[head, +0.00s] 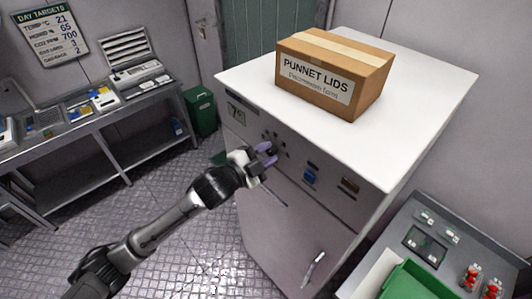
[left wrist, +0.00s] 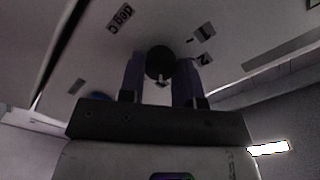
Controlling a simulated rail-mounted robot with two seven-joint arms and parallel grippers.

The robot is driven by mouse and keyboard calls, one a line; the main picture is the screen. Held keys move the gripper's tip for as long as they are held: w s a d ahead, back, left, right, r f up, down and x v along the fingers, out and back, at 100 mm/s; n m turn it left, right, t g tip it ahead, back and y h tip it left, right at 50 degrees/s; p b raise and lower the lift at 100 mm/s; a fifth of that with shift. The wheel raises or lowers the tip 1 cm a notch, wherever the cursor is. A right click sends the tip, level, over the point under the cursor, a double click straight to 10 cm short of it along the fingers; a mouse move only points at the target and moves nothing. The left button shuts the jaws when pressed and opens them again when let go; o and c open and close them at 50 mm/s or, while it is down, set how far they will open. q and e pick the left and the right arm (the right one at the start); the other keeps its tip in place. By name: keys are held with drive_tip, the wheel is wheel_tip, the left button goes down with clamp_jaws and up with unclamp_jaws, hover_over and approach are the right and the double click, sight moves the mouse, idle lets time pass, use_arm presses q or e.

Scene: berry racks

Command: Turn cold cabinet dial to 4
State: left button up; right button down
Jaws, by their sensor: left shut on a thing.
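The white cold cabinet (head: 285,222) stands in the middle of the head view, with a control panel along the top of its front. My left gripper (head: 267,152) is at this panel, its purple fingers against the front. In the left wrist view, the round black dial (left wrist: 160,61) sits between the two fingers of my left gripper (left wrist: 160,80), which is shut on it. A small pale mark shows on the dial's lower part. The gripper mostly hides the dial in the head view, and I cannot read its setting. My right gripper is not in view.
A cardboard box (head: 318,88) stands on top. A bench (head: 85,118) is at left; a green tray (head: 415,283) is at lower right.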

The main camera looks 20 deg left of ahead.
use_arm(q)
drive_tip(key=o, duration=0.9)
drive_tip(key=shift+o, duration=0.2)
drive_tip(key=b+v, duration=0.3)
drive_tip(key=v, duration=1)
drive_tip(key=shift+s+a, duration=0.3)
